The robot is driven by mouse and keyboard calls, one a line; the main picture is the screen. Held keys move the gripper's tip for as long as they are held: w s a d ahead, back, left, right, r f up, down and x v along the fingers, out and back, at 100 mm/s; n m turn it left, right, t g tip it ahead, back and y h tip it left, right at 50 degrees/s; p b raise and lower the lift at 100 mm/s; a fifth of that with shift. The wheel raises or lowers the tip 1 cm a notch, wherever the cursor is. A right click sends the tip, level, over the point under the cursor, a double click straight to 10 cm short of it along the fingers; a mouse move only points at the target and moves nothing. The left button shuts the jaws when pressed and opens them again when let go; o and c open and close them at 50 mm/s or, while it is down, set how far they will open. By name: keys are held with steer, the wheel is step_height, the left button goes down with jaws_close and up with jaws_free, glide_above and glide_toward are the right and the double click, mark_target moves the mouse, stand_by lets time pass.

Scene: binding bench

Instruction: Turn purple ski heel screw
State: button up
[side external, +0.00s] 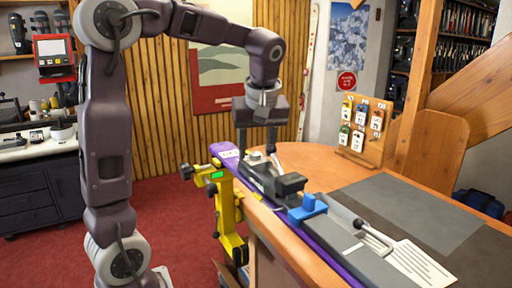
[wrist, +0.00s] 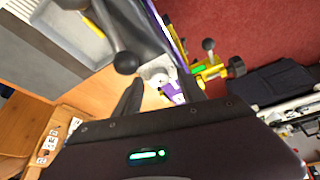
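The purple ski (side external: 228,151) lies along the bench edge, with a dark binding (side external: 270,180) on it; the ski also shows in the wrist view (wrist: 172,91). My gripper (side external: 257,150) points down over the far end of the binding. Its two fingers are apart, one on each side of a pale grey part of the binding. In the wrist view my gripper (wrist: 160,92) also shows spread fingers with the ski beyond them. I cannot make out the heel screw itself, nor whether a finger touches the binding.
A yellow vise (side external: 228,205) stands at the ski's far end. A blue block (side external: 307,209) sits on the ski's nearer part. A black-handled tool (side external: 372,234) and a lined card (side external: 420,265) lie nearby. A tag board (side external: 365,128) stands behind. The grey mat (side external: 410,208) is clear.

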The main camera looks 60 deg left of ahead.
steer(key=shift+r, duration=0.1)
steer(key=v, duration=0.7)
stand_by(0.4)
steer(key=s+d+f+m+t+h, duration=0.2)
steer(key=s+d+f+m, duration=0.3)
steer(key=s+d+m, duration=0.1)
steer(key=s+d+f+m+t+h, duration=0.2)
steer(key=s+d+f+m, duration=0.3)
steer(key=s, duration=0.5)
steer(key=d+m, duration=0.2)
steer(key=m, duration=0.1)
steer(key=shift+s+f+m, duration=0.2)
steer(key=shift+m, duration=0.1)
